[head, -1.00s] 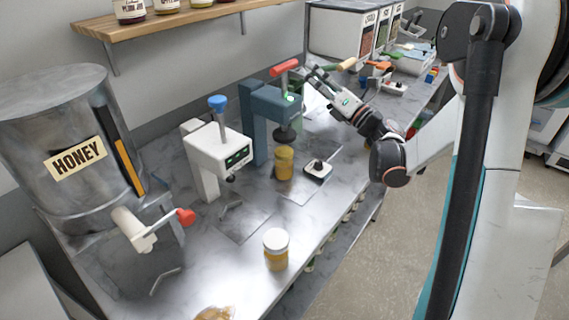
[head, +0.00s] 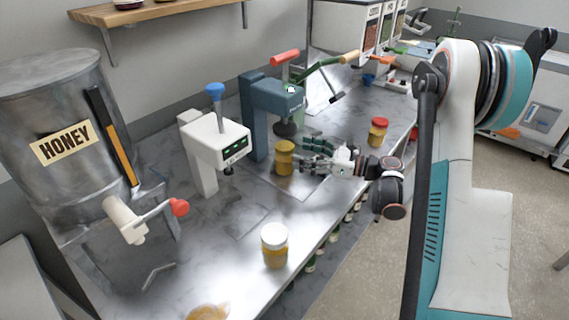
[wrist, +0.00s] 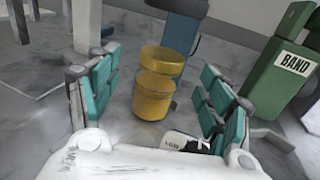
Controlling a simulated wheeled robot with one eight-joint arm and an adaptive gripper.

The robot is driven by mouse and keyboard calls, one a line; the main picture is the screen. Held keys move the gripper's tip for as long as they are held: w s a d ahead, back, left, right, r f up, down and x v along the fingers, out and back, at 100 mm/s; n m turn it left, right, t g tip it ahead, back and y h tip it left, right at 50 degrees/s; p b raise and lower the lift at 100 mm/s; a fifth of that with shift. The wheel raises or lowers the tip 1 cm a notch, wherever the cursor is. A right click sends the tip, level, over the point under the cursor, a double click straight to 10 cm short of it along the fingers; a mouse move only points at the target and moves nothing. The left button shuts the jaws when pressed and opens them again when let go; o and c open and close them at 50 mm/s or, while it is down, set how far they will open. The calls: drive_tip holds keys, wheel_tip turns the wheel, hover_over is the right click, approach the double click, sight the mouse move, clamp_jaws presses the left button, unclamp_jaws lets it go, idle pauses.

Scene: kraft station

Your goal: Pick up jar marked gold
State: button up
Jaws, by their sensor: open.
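A jar with yellow-gold contents and a gold-coloured top (head: 284,158) stands upright under the blue press. It also shows between my fingers in the wrist view (wrist: 155,95). No "gold" lettering is readable on it. My gripper (head: 308,154) is open and low over the counter, just right of this jar in the head view. In the wrist view its teal finger pads (wrist: 160,100) are spread to either side of the jar, with a gap visible at each side.
A blue press (head: 262,105) rises behind the jar. A small box marked LOW (wrist: 185,143) is close to my right finger. A green BAND machine (wrist: 285,70) stands to the right. A white-lidded jar (head: 275,246) and a red-lidded jar (head: 378,132) stand apart on the counter (head: 320,215).

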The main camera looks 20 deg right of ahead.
sight(292, 149)
drive_tip(key=shift+b+x, duration=1.15)
drive_tip(key=shift+x, duration=2.45)
drive_tip(key=shift+w+d, duration=0.1)
drive_tip(key=shift+d, duration=0.05)
clamp_jaws()
